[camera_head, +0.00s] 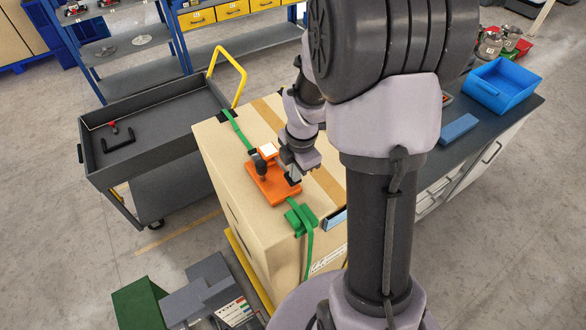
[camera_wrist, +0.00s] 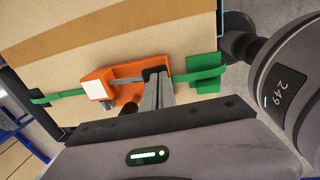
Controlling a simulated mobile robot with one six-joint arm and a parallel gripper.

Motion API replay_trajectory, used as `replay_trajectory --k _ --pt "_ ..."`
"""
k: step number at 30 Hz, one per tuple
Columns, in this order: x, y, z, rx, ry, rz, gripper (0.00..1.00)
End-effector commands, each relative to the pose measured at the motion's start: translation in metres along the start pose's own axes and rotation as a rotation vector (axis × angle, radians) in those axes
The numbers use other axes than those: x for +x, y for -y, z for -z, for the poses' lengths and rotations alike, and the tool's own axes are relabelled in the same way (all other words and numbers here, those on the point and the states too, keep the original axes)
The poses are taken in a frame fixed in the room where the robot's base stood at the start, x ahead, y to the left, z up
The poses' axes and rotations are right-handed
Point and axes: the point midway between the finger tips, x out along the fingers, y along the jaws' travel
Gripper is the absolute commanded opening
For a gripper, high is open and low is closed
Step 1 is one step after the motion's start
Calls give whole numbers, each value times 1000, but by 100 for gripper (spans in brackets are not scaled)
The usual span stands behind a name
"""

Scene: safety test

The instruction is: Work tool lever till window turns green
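An orange tool (camera_head: 272,188) lies on top of a large cardboard box, in line with the green strap. Its square window (camera_head: 267,150) is white, and the white window also shows in the wrist view (camera_wrist: 96,87). A black knob (camera_head: 262,169) stands by the window. My gripper (camera_head: 292,179) is low over the tool's right end. In the wrist view its fingers (camera_wrist: 156,78) are close together, with their tips at a dark part of the tool. A thin grey strip (camera_wrist: 126,80) runs from the window side toward the tips. Whether the lever is between the fingers is hidden.
A dark cart (camera_head: 150,104) stands left. A workbench (camera_head: 475,150) with a blue bin (camera_head: 503,86) is right. Grey and green boxes (camera_head: 138,306) lie at the front.

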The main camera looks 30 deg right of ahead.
Motion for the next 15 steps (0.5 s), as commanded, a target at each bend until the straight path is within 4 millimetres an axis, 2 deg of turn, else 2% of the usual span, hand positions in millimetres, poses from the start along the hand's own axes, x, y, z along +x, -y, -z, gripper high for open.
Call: replay_trajectory --k 1,6,15 --pt "7 2 0 0 0 1 0" --pt "17 6 0 1 -1 2 0" --pt "27 9 0 1 -1 3 0"
